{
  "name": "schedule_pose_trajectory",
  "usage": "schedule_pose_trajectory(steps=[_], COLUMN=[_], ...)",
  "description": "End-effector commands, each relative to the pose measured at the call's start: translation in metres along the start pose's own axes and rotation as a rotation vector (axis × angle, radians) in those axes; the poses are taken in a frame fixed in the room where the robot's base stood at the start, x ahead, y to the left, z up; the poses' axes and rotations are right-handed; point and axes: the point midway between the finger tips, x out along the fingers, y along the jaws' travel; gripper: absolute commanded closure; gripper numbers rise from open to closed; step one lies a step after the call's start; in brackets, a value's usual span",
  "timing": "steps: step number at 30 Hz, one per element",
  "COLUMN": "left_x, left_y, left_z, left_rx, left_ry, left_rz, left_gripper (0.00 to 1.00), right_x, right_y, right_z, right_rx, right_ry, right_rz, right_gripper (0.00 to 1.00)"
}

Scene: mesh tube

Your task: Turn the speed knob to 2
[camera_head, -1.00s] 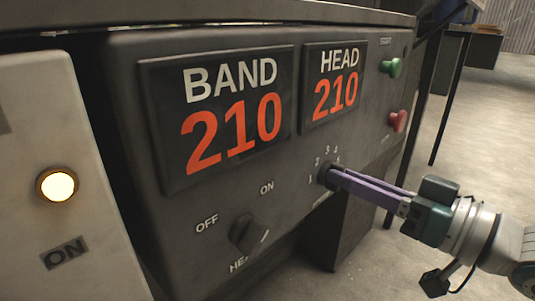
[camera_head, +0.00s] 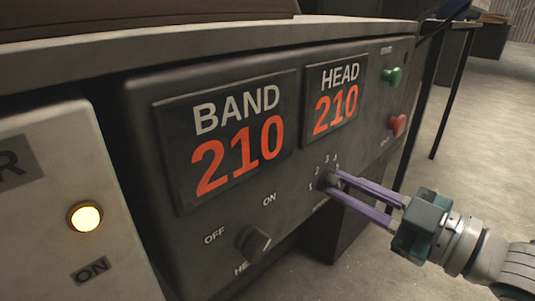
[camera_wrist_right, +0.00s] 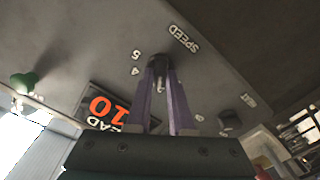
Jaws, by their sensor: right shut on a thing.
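My left gripper is not in view.
A second dark knob (camera_head: 252,243) with OFF and ON marks sits lower left on the panel. BAND (camera_head: 238,140) and HEAD (camera_head: 336,97) displays both read 210. A green button (camera_head: 391,76) and a red button (camera_head: 397,125) are at the right. Open floor lies beyond.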

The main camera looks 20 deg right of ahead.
Motion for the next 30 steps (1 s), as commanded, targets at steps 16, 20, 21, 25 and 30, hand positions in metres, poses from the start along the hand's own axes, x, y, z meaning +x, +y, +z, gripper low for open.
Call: schedule_pose_trajectory(steps=[16, 20, 21, 25, 30], left_x=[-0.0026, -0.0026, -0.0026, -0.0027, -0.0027], left_y=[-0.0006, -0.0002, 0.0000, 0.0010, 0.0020], left_z=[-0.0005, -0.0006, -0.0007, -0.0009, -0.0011], left_rx=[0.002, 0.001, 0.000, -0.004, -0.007], left_ry=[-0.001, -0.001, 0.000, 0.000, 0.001], left_rz=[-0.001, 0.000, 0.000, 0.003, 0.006], left_gripper=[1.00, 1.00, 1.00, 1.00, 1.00], right_x=[0.0002, 0.0002, 0.0002, 0.0002, 0.0002], right_y=[-0.0003, -0.0003, -0.0003, -0.0004, -0.0004], right_z=[-0.0004, -0.0004, -0.0005, -0.0005, -0.0004], right_rx=[-0.120, -0.120, -0.120, -0.119, -0.119], right_ry=[0.002, 0.002, 0.002, 0.002, 0.001], right_rz=[0.001, 0.001, 0.001, 0.001, 0.001], right_gripper=[1.00, 1.00, 1.00, 0.78, 0.59])
